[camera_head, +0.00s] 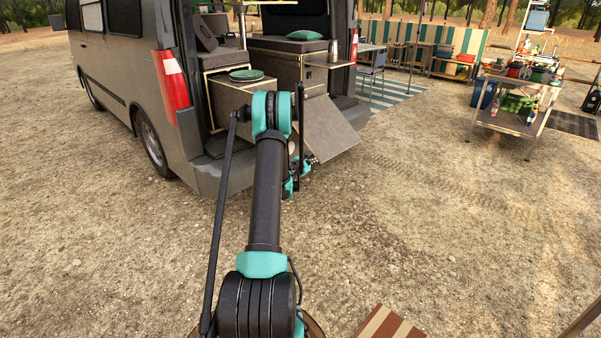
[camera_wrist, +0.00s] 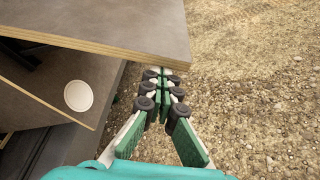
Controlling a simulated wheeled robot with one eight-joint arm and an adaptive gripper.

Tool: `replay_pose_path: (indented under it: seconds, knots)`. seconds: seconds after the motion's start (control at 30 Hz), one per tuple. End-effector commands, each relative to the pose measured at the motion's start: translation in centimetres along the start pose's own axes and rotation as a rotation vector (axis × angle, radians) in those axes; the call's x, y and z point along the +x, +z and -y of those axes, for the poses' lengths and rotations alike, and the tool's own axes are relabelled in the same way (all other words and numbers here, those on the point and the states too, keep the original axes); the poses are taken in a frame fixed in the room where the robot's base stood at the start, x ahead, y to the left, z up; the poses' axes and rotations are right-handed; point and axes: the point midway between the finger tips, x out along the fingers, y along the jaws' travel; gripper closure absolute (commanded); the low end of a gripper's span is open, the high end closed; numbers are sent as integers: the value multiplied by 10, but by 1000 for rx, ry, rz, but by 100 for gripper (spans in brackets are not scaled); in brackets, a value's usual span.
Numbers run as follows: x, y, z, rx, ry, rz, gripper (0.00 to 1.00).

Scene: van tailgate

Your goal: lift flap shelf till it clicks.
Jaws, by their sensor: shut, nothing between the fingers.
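The flap shelf (camera_head: 328,132) is a flat grey panel with pale plywood edges. In the head view it slopes down and outward at the rear of the van. In the wrist view a grey panel with a plywood edge (camera_wrist: 110,28), apparently the flap, spans the upper left. My gripper (camera_wrist: 165,80) has green and black fingers, shut and empty. The fingertips are at the panel's near right corner and appear to reach under its edge; I cannot tell whether they touch. In the head view my gripper (camera_head: 297,178) is partly hidden behind my arm, below the flap.
The van (camera_head: 120,60) stands open at the back with cabinets inside. A white round disc (camera_wrist: 78,95) lies on a lower panel. Open gravel lies in front.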

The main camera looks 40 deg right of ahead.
Motion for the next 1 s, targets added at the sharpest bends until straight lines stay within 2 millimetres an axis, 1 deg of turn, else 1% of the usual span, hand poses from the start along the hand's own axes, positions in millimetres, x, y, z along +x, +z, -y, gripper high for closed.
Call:
replay_pose_path:
  seconds: [0.03, 0.2, 0.4, 0.5, 0.7, 0.83, 1.0]
  knots:
    - [-4, 16, -2, -40, -16, 2, 100]
    - [-20, 60, -10, -193, -69, 2, 100]
    - [-36, 105, -26, -353, -124, 2, 100]
    - [-43, 123, -35, -421, -147, 2, 100]
    - [-52, 148, -51, -522, -181, 2, 100]
    - [-55, 158, -58, -564, -196, 2, 100]
    - [-57, 165, -64, -593, -205, 2, 100]
